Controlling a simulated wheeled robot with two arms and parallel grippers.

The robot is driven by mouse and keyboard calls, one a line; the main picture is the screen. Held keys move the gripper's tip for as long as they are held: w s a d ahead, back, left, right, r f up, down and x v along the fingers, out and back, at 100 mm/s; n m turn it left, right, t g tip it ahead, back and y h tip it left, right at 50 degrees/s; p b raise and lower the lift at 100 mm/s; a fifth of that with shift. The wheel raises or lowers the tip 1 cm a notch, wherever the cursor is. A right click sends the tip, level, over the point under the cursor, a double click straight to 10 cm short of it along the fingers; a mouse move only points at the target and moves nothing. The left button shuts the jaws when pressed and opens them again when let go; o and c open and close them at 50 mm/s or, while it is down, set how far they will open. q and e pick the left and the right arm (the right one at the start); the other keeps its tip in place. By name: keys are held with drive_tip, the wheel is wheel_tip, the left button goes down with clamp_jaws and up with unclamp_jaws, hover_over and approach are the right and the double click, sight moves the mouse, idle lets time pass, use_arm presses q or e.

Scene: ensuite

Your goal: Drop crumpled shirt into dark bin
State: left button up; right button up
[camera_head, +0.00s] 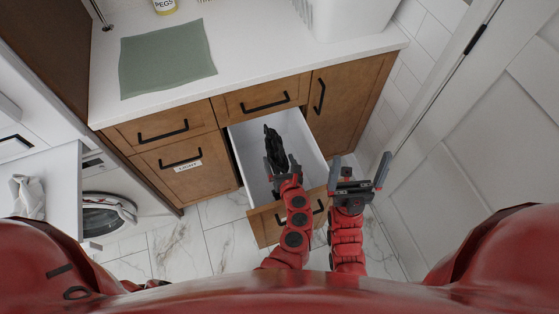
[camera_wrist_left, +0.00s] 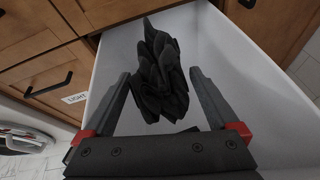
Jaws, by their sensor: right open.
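A crumpled black shirt (camera_head: 272,143) is inside or over the pulled-out white-lined drawer (camera_head: 307,148), which has a wooden front. My left gripper (camera_head: 281,165) is over this drawer, close to the shirt's near end. In the left wrist view, its fingers are spread wide and the black shirt (camera_wrist_left: 158,75) shows beyond and between them, apart from both fingers. Whether the shirt rests on the drawer floor is hard to tell. No label for dark is visible. My right gripper (camera_head: 360,168) is open and empty, right of the drawer.
A closed front left of the drawer has a LIGHT label (camera_head: 188,166). The white counter above holds a green mat (camera_head: 166,60). A washing machine (camera_head: 108,215) and a whitish crumpled cloth (camera_head: 28,197) are at left. A white panelled door (camera_head: 480,150) is at right.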

use_arm(q)
drive_tip(key=b+v, duration=0.2)
drive_tip(key=v, duration=1.5)
drive_tip(key=shift+s+b, duration=0.2)
drive_tip(key=shift+b, duration=0.15)
drive_tip(key=shift+d+r, duration=0.1)
